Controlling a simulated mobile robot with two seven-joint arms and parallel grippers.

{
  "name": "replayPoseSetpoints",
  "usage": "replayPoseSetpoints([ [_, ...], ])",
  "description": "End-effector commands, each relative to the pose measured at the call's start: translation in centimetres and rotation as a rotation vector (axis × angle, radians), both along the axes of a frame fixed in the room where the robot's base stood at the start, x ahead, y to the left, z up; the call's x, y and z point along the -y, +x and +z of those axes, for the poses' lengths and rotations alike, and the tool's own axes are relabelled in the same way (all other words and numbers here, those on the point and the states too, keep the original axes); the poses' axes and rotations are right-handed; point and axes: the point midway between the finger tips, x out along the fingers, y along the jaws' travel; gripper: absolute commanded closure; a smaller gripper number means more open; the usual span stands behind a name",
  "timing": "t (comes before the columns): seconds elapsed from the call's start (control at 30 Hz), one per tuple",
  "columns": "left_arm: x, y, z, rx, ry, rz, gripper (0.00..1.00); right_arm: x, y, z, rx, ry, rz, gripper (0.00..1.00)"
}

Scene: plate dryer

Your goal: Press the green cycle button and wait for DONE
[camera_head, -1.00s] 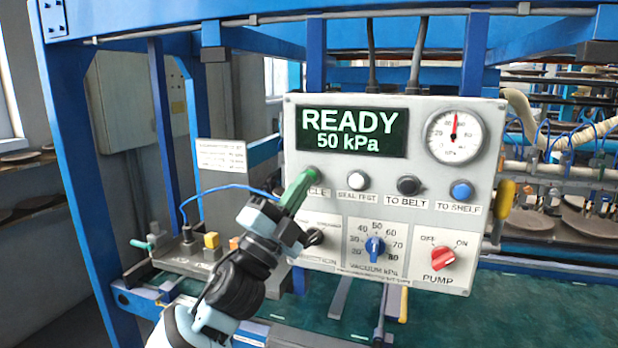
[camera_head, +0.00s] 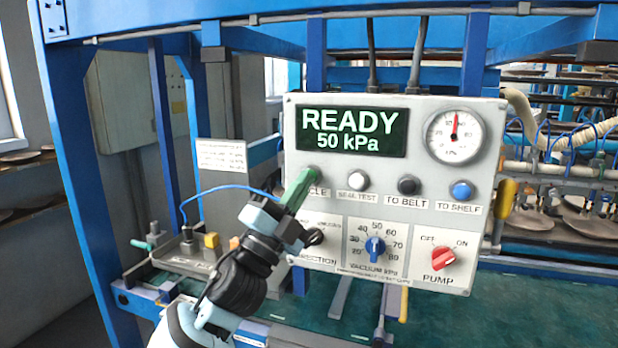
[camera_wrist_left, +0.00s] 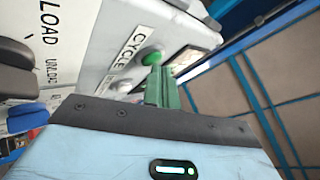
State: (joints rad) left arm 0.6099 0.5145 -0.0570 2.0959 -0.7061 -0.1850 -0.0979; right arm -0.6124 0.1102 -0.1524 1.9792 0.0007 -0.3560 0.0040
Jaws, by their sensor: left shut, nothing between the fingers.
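In the head view the fingertips cover the button. In the wrist view the tips lie at the button's lower edge; I cannot tell whether they touch it. My right gripper is not in view.
White (camera_head: 358,181), black (camera_head: 409,185) and blue (camera_head: 461,190) buttons sit in a row to the right. Below them are the vacuum knob (camera_head: 375,247) and the red pump switch (camera_head: 443,259). The gauge (camera_head: 453,136) is at top right. Blue frame posts (camera_head: 85,190) stand at left.

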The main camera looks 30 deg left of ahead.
Motion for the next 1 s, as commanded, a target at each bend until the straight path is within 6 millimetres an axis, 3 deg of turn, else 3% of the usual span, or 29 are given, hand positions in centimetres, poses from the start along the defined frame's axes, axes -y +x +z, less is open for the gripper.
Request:
replayPoseSetpoints([
  [0.63, -0.1, 0.3, 0.0, -0.002, -0.001, 0.001, 1.0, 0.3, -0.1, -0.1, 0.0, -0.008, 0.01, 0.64],
  [1.0, 0.3, -1.2, 0.1, 0.001, -0.002, 0.0, 1.0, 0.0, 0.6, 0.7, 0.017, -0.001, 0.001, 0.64],
])
